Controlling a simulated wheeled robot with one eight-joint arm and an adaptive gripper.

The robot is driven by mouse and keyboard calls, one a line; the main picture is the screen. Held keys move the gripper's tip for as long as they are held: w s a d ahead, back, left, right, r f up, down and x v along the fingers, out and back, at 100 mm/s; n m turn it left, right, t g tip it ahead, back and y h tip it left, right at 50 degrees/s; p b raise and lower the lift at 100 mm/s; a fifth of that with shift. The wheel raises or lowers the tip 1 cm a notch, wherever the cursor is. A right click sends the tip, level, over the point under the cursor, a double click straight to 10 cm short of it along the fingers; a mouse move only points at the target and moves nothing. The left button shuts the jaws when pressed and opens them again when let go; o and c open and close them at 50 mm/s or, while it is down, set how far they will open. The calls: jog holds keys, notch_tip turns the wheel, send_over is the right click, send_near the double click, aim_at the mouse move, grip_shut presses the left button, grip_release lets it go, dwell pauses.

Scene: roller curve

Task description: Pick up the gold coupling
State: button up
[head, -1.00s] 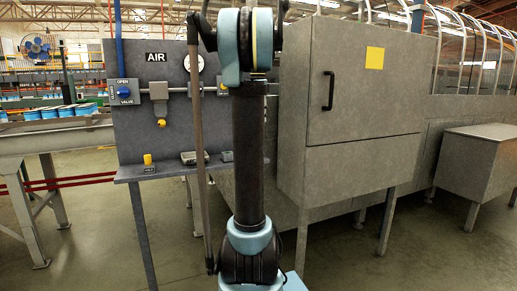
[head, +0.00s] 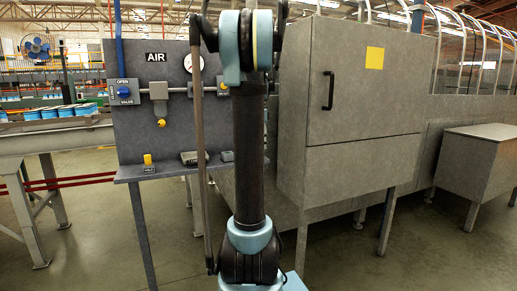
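A small yellow-gold fitting (head: 161,123) hangs below a silver block on the grey AIR panel. A second small yellow piece (head: 148,159) stands upright on the shelf in front of the panel, above a small label. Both are too small to tell for sure which is the gold coupling. My arm rises in the middle of the head view, in front of the panel's right side. My gripper cannot be made out; it is hidden behind my arm or out of the picture. Nothing is seen touching either yellow piece.
The AIR panel (head: 130,55) carries a blue valve (head: 124,91), a pipe and a partly hidden gauge. Its shelf (head: 132,174) holds a small grey device (head: 192,157). A large grey cabinet (head: 355,165) stands right. A conveyor (head: 20,141) runs at left. Open floor lies in front.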

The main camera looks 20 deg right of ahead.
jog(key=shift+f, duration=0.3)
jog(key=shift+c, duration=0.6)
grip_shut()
